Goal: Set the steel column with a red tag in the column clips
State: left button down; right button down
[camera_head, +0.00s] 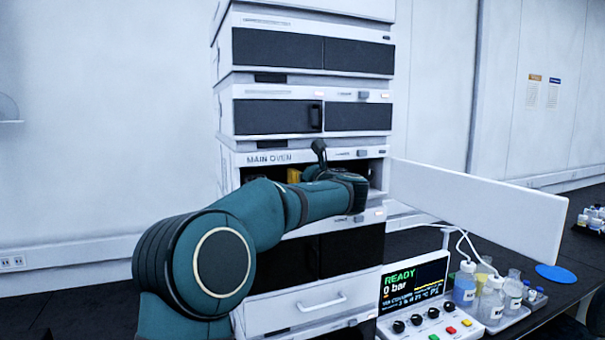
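The main oven (262,158) is the open compartment in the middle of the instrument stack, with its white door (480,205) swung out to the right. My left arm comes in from the lower left and reaches across the oven opening. A small yellow part (293,175) shows inside the oven, left of my wrist. I cannot make out the steel column, its red tag or the column clips. My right gripper is out of the frame.
Closed modules stand above and below the oven, with a drawer (305,306) at the bottom. A control box reading READY, 0 bar (413,285) stands in front at the right. Bottles (465,283) with tubing and a blue disc (553,272) lie beyond it, below the door.

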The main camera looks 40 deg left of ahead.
pick_arm(q)
jog(key=shift+f, duration=0.3)
jog(key=c, duration=0.9)
grip_release()
jog(key=shift+c, duration=0.2)
jog(key=shift+d, duration=0.1)
jog(key=s+r+b+v, duration=0.1)
jog(key=v, duration=1.2)
jog(key=shift+s+b, duration=0.3)
jog(key=shift+s, duration=0.15)
